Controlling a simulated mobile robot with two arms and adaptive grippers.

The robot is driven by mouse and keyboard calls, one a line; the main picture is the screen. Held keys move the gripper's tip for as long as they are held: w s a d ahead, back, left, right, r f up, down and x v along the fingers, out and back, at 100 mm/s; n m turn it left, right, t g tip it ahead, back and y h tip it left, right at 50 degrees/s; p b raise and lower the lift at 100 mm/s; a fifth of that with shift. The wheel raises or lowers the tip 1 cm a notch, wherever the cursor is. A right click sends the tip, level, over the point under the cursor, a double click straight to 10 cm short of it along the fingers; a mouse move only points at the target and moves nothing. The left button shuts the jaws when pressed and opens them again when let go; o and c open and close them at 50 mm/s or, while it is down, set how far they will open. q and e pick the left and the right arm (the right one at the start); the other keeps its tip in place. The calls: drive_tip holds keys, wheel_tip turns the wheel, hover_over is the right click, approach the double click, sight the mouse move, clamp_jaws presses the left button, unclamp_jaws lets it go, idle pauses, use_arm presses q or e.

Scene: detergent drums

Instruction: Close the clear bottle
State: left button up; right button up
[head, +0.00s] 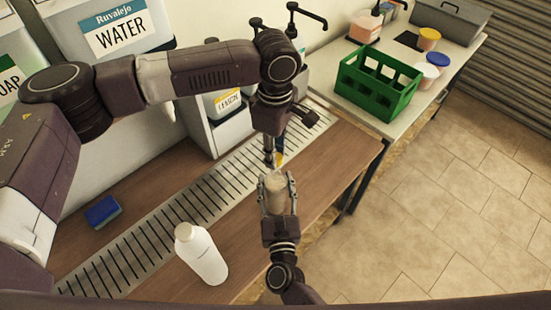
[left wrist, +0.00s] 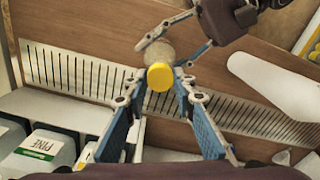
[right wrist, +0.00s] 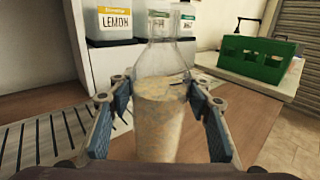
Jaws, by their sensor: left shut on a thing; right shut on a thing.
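The clear bottle (head: 278,192) stands upright, filled partway with a tan content. My right gripper (head: 279,197) is shut around its body; the bottle and fingers also show in the right wrist view (right wrist: 163,110). The neck runs out of the top of that view, so its mouth is hidden there. My left gripper (head: 272,160) points down over the bottle. It is shut on a yellow cap (left wrist: 160,76), which lies in front of the bottle in the left wrist view. I cannot tell whether the cap touches the mouth.
A white bottle (head: 202,254) stands on the wooden counter near a slotted drain strip (head: 150,243). A blue sponge (head: 102,211) lies at the left. Large drums (head: 112,30) line the back. A green crate (head: 378,84) and tubs sit on the side table at right.

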use_arm(q)
drive_tip(key=shift+f, duration=0.6)
drive_tip(key=shift+f, duration=0.9)
drive_tip(key=shift+f, duration=0.6)
use_arm(e)
clamp_jaws()
